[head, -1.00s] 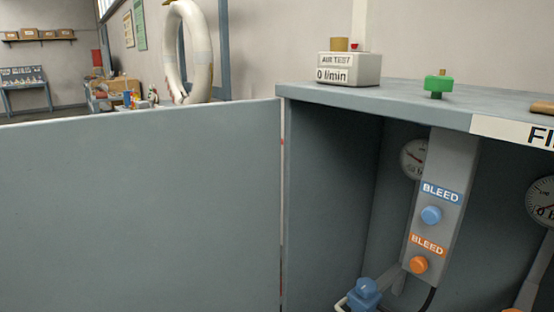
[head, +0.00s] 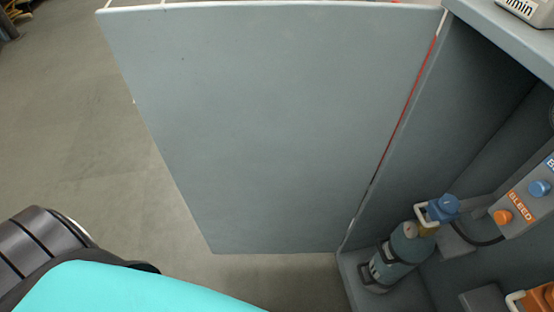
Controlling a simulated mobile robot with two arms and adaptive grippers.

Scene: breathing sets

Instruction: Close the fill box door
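The fill box door (head: 270,120) is a large flat grey panel. It stands wide open to the left of the fill box (head: 460,110), joined along the box's left front edge. The box's inside is exposed at the right. My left arm shows at the lower left, with a dark joint and a turquoise link, in front of the door's lower part. Neither gripper is in view.
Inside the box stands a grey-blue cylinder (head: 402,252) with a blue valve knob (head: 443,207). A panel there has a blue button (head: 540,188) and an orange button (head: 502,217). Grey floor (head: 80,120) left of the door is clear.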

